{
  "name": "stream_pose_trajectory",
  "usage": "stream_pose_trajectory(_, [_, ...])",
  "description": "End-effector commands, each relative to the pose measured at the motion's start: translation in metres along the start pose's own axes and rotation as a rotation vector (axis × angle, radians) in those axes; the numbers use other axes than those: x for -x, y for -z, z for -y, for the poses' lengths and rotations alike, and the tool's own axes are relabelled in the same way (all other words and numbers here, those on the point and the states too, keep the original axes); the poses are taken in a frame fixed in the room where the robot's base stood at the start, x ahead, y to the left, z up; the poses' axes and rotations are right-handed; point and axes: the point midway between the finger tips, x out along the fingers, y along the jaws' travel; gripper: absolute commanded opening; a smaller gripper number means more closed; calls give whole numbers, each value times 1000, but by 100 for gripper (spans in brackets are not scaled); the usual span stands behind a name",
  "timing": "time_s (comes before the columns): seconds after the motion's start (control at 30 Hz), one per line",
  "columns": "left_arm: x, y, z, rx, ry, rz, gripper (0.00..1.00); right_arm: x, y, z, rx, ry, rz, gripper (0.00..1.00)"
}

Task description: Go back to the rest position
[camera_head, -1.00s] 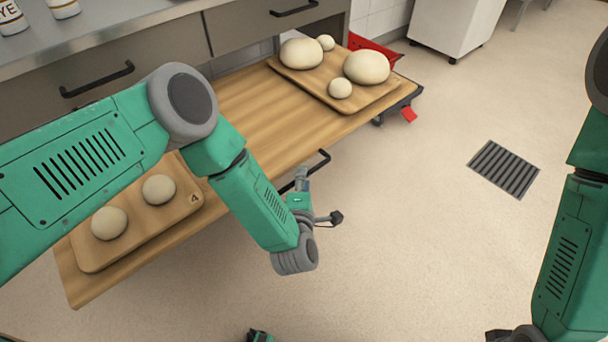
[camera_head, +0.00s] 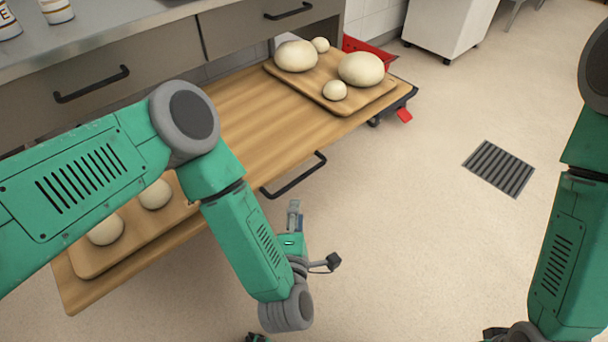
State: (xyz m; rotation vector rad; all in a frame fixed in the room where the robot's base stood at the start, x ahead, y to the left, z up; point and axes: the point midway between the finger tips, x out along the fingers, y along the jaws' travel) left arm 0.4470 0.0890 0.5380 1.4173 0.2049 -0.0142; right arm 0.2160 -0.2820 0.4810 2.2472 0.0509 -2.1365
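My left arm reaches in from the left across the wooden table. Its gripper (camera_head: 294,214) hangs past the table's front edge, over the floor, apart from the black handle (camera_head: 294,177). The fingers are small and seen from behind, so I cannot tell whether they are open or shut. I see nothing held. My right arm (camera_head: 560,240) hangs down at the right edge; its gripper is out of the picture.
The wooden table (camera_head: 262,125) bears a far board (camera_head: 352,107) with several dough balls and a near board (camera_head: 92,268) with dough balls, partly behind my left arm. Grey drawers (camera_head: 130,62) stand behind. Open floor (camera_head: 410,230) with a drain grate (camera_head: 499,168) lies right.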

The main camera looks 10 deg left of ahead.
Motion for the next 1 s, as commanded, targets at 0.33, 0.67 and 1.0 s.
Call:
stream_pose_trajectory(0.33, [7, 5, 0, -200, 125, 102, 32, 18, 0, 0, 0, 0, 1, 40])
stream_pose_trajectory(0.67, [121, 128, -10, -1229, 769, 717, 32, 89, 5, -1, 0, 0, 0, 40])
stream_pose_trajectory(1.0, [212, 211, -51, -1535, 1079, 1102, 32, 110, 5, -1, 0, 0, 1, 40])
